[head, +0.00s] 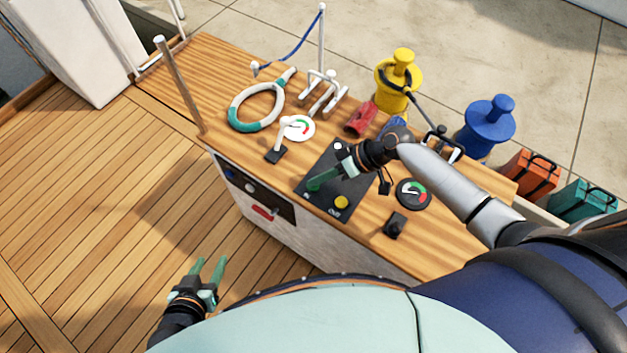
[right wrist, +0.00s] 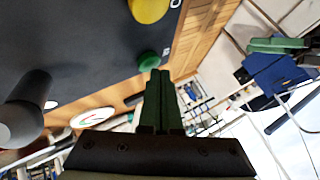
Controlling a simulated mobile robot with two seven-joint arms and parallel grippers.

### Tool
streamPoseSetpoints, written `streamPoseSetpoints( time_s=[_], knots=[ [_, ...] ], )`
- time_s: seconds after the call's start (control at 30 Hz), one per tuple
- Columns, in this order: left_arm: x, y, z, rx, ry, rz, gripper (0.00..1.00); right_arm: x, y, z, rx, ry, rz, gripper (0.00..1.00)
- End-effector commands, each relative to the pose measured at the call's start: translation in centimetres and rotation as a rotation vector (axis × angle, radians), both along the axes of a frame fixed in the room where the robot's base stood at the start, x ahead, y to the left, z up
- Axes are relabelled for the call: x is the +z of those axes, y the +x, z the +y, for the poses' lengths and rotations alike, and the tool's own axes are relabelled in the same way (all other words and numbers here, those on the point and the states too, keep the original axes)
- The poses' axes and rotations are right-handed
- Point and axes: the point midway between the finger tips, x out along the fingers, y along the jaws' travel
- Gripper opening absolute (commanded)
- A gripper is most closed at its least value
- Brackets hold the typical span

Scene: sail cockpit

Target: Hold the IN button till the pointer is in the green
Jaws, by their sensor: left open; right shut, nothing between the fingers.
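The right wrist view shows the green button (right wrist: 149,61) and the yellow one (right wrist: 150,8). My right gripper (head: 316,184) is shut and empty, its tips right at the green button; I cannot tell whether they press it. A dark-rimmed gauge (head: 413,193) has green and red on its face; its pointer's exact reading is too small to tell. My left gripper (head: 209,265) is open and empty over the deck.
A black switch (head: 396,225) is at the right. Yellow (head: 398,80) and blue (head: 488,125) bollards stand behind. The deck at left is clear.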

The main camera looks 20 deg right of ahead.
Motion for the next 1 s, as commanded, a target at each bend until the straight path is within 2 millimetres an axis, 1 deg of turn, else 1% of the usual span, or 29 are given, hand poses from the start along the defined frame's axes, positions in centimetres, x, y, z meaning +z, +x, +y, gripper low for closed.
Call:
streamPoseSetpoints(
  time_s=[0.03, 0.13, 0.47, 0.57, 1.0],
  knots=[
    [0.6, 0.0, 0.0, 0.0, 0.0, 0.0, 0.5, 0.6, 0.0, 0.0, 0.001, -0.001, 0.001, 0.0],
    [1.0, 0.0, 0.0, 0.0, 0.0, 0.0, 0.5, 1.1, 0.0, 0.0, 0.0, 0.0, 0.0, 0.0],
    [1.0, 0.0, 0.0, 0.0, 0.0, 0.0, 0.5, 1.1, 0.0, 0.0, 0.0, 0.0, -0.001, 0.0],
    [1.3, 0.0, 0.0, 0.0, 0.0, 0.0, 0.5, 1.5, 0.0, 0.0, 0.0, 0.0, -0.001, 0.0],
    [5.2, 0.0, 0.0, 0.0, 0.0, 0.0, 0.5, 5.8, 0.0, 0.0, 0.001, 0.001, -0.002, 0.0]
  ],
)
